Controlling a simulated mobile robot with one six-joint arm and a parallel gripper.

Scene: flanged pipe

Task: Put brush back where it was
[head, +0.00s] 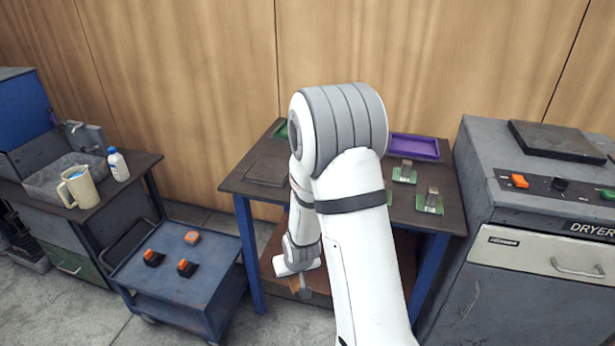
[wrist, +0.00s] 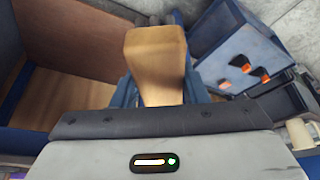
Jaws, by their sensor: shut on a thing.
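My gripper (head: 302,284) hangs low in front of the middle workbench, near its lower shelf, in the head view. In the wrist view my gripper (wrist: 157,92) is shut on a wooden piece, which I take to be the handle of the brush (wrist: 155,55). In the head view only a small brown bit of the brush (head: 293,286) shows beside the fingers. My arm hides the middle of the bench top.
The workbench (head: 237,184) bears a dark mat (head: 266,171), a purple tray (head: 414,147) and green boards (head: 429,203). Its brown lower shelf (head: 272,245) is close to my gripper. A blue cart (head: 170,288) with orange-black parts stands left, a dryer (head: 540,270) right.

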